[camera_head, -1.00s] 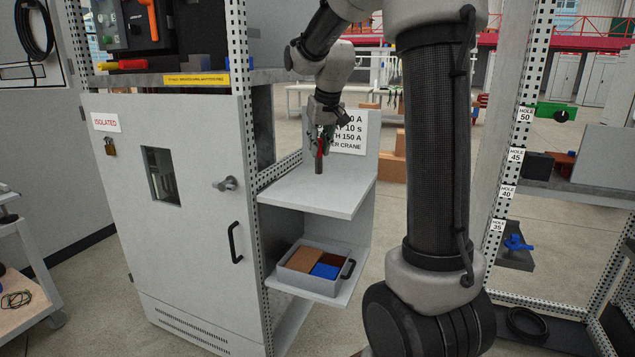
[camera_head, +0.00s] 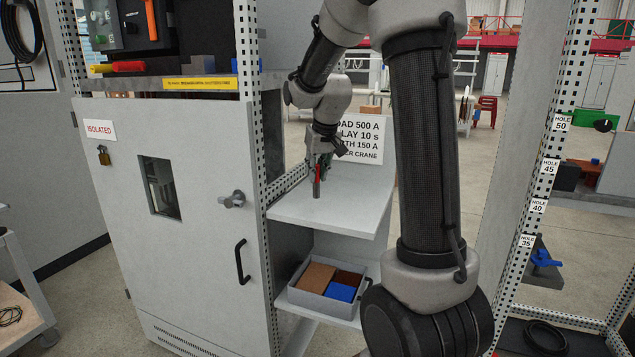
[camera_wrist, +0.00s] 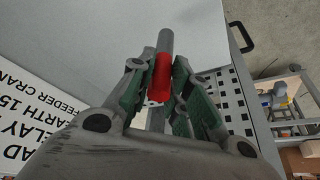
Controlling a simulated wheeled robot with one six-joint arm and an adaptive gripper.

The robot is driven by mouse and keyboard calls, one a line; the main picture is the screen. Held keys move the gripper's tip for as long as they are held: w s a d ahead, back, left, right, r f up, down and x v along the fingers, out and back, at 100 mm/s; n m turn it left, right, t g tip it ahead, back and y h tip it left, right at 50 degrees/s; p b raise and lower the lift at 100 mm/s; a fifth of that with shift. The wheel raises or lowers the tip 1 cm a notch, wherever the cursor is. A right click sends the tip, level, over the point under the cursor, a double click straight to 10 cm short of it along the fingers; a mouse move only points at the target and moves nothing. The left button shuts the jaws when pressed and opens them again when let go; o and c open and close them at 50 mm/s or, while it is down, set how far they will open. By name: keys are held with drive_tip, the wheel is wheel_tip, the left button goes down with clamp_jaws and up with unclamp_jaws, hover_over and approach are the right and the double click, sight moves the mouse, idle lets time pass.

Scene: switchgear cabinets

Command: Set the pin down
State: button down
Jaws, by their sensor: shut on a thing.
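The pin (camera_head: 317,188) is a short grey rod with a red part. My gripper (camera_head: 318,164) is shut on it and holds it roughly upright over the upper grey shelf (camera_head: 345,216) beside the cabinet. I cannot tell whether the pin's lower end touches the shelf. In the wrist view the green-padded fingers of my gripper (camera_wrist: 160,85) close around the red part, and the grey end of the pin (camera_wrist: 165,42) sticks out beyond them. The rest of the pin is hidden between the fingers.
A lettered sign (camera_head: 360,140) stands at the back of the upper shelf. A grey bin (camera_head: 318,302) with brown and blue blocks sits on the lower shelf. The grey cabinet door (camera_head: 190,260) is left of the shelves. A perforated post (camera_head: 262,150) rises at the shelf's left. The shelf top looks clear.

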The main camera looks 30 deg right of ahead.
sight(318, 175)
drive_tip(key=shift+f, duration=1.6)
drive_tip(key=c, duration=1.3)
unclamp_jaws()
drive_tip(key=shift+f, duration=0.15)
drive_tip(key=shift+c, duration=0.2)
drive_tip(key=d+v, duration=0.1)
drive_tip(key=v, duration=1)
drive_tip(key=s+a+f, duration=0.1)
drive_tip(key=s+a, duration=0.2)
drive_tip(key=s, duration=1)
drive_tip(key=s+a+n, duration=0.1)
drive_tip(key=s+a, duration=0.3)
drive_tip(key=s, duration=0.9)
drive_tip(key=shift+s+a+f+y, duration=0.2)
drive_tip(key=shift+s+f+y, duration=0.1)
drive_tip(key=shift+s+f, duration=0.1)
